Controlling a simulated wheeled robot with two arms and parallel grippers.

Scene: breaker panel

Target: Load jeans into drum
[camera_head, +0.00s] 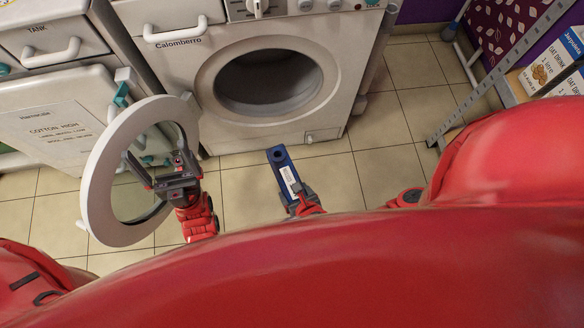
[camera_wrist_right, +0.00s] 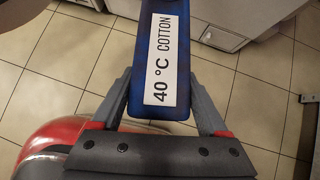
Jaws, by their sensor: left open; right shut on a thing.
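The washing machine (camera_head: 190,75) stands ahead with its dark round drum opening (camera_head: 265,82) uncovered. Its round white-rimmed door (camera_head: 98,190) is swung out to the left. My left gripper (camera_head: 158,158) is open in front of the door; whether it touches the door is unclear. My right gripper (camera_head: 298,194) is shut on a blue, block-like folded item, apparently the jeans (camera_head: 280,165), below and in front of the drum. In the right wrist view the jeans (camera_wrist_right: 185,85) sit between the fingers, with a white label reading "40 °C COTTON".
A grey metal frame (camera_head: 480,95) and boxes (camera_head: 555,70) are at the right. Tiled floor (camera_head: 380,165) is clear right of the jeans.

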